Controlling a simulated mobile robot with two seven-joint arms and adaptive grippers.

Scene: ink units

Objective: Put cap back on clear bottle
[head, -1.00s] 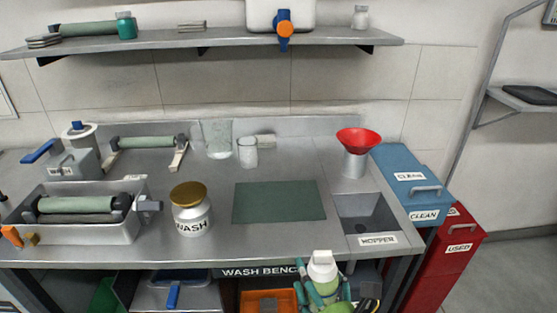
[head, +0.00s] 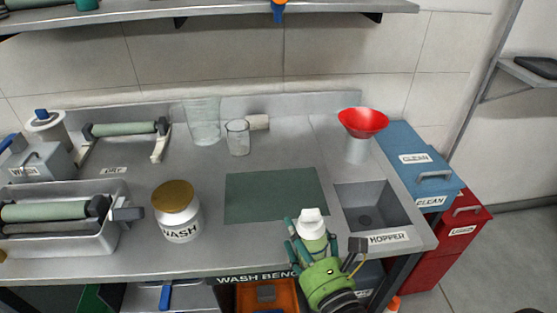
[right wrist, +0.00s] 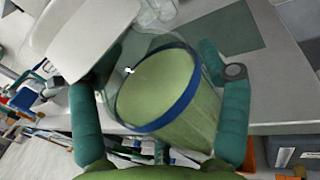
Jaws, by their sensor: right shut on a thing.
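My right gripper (head: 311,238), green with teal fingers, is shut on a clear bottle (head: 313,228) with a white top (head: 311,213). The bottle is held roughly upright at the front edge of the bench, near the mat's lower right corner. My left gripper is not seen.
The dark green mat (head: 270,195) is bare. The hopper basin (head: 372,207) lies right of it, with a red funnel (head: 363,122) behind. A gold-lidded WASH jar (head: 178,212) stands left. A clear beaker (head: 238,138) and larger vessel (head: 202,122) stand at the back.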

